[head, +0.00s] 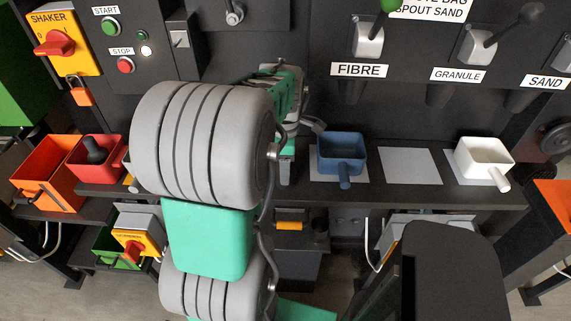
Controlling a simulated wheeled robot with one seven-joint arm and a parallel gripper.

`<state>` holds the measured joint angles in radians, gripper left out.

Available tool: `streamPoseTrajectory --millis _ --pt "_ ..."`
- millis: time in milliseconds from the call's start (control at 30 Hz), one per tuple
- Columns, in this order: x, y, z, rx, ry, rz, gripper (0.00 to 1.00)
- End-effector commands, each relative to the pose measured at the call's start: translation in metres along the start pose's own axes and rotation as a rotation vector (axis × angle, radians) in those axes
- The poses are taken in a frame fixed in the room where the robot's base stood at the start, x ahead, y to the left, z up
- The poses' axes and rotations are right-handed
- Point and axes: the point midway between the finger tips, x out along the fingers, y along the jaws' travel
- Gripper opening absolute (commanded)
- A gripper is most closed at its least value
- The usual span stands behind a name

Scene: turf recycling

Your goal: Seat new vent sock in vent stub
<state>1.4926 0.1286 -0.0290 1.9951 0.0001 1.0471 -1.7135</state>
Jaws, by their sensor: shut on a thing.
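My arm's grey and green links fill the middle of the head view. My gripper (287,165) shows only in part, as a narrow green and dark piece beyond the big grey link, over the shelf left of the blue scoop. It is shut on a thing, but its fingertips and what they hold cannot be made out. I cannot pick out the new vent sock or the vent stub for certain. A small amber cylinder (291,226) lies below the shelf's front edge, beside a dark round part (320,229); I cannot tell what either is.
A blue scoop (341,155) and a white scoop (484,160) stand on the dark shelf (410,199), with a bare grey pad (411,166) between them. Levered spouts (369,40) hang above.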

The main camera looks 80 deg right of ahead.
Motion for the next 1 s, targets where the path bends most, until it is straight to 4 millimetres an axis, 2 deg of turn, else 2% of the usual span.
streamPoseTrajectory --millis 33,233,367,767,1000 --pt "0.000 0.000 0.000 0.000 0.000 0.000 0.28" --pt "0.000 0.000 0.000 0.000 0.000 0.000 0.12" --pt "-0.004 0.000 0.000 0.000 0.000 0.001 0.12" --pt "-0.041 0.000 0.000 0.000 0.000 0.001 0.12" --pt "-0.040 0.000 0.000 0.000 0.000 0.000 0.12"
